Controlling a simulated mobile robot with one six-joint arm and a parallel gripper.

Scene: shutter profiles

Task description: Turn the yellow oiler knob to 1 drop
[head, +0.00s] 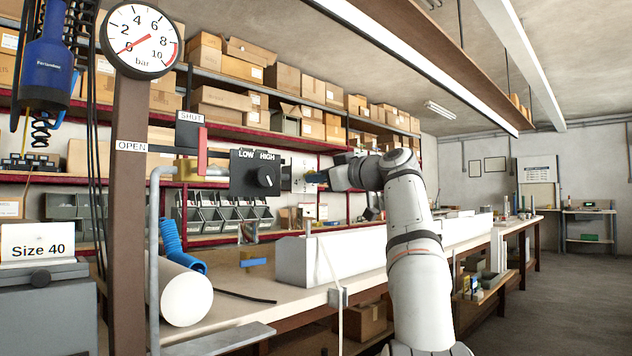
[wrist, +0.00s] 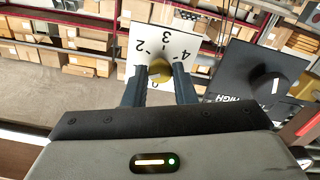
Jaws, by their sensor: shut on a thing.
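The yellow oiler knob (wrist: 160,72) sits on a white dial plate (wrist: 146,42) in the wrist view. The numbers 2, 3 and 4 show along the plate's far side; the near part is largely hidden by my fingers. A pale mark shows on the knob, but I cannot tell which number it points to. My gripper (wrist: 160,82) has one finger on each side of the knob and is shut on it. In the head view, my gripper (head: 316,178) is at the white plate (head: 299,172), and the knob itself cannot be made out.
A black LOW/HIGH box (head: 243,172) with a black knob is close beside the plate. A red lever (head: 202,152) stands by the OPEN and SHUT labels. The pressure gauge (head: 141,41) reads about 0. A long white trough (head: 340,252) lies on the bench below.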

